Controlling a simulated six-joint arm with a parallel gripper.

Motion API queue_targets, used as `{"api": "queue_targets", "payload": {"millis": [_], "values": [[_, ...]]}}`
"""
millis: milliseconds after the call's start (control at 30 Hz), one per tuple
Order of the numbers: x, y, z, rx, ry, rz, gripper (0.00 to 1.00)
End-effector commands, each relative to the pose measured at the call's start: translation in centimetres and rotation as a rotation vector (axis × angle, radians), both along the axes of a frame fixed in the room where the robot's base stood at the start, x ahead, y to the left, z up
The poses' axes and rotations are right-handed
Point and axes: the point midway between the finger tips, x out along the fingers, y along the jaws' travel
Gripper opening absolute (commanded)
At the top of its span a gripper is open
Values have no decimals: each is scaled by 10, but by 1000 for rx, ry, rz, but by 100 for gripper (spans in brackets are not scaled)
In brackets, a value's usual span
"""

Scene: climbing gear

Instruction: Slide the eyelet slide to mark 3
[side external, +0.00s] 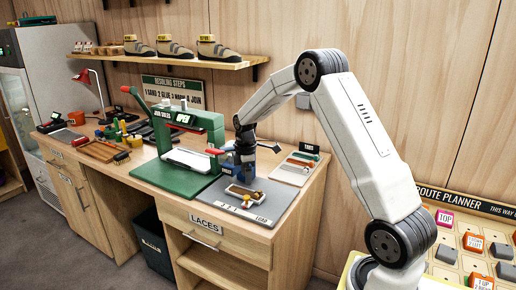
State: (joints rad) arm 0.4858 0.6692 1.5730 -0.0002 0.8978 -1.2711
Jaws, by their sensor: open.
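A small brown carriage with a pale piece in it (243,191), which looks like the eyelet slide, sits on a grey mat (278,200) near the bench's front right.
A green press (211,128) stands close on the left of my gripper. A light board with small tools (296,168) lies to the right. A shelf with shoes (180,60) hangs on the wall above. More tools crowd the bench's left end.

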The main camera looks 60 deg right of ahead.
Motion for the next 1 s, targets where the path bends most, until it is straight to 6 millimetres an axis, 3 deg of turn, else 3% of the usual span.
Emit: {"api": "queue_targets", "payload": {"millis": [367, 700, 1000], "values": [[-7, -4, -3, 62, -29, -1, 71], [-23, -20, -7, 233, -191, -1, 71], [-27, -28, -5, 279, -278, 0, 71]]}}
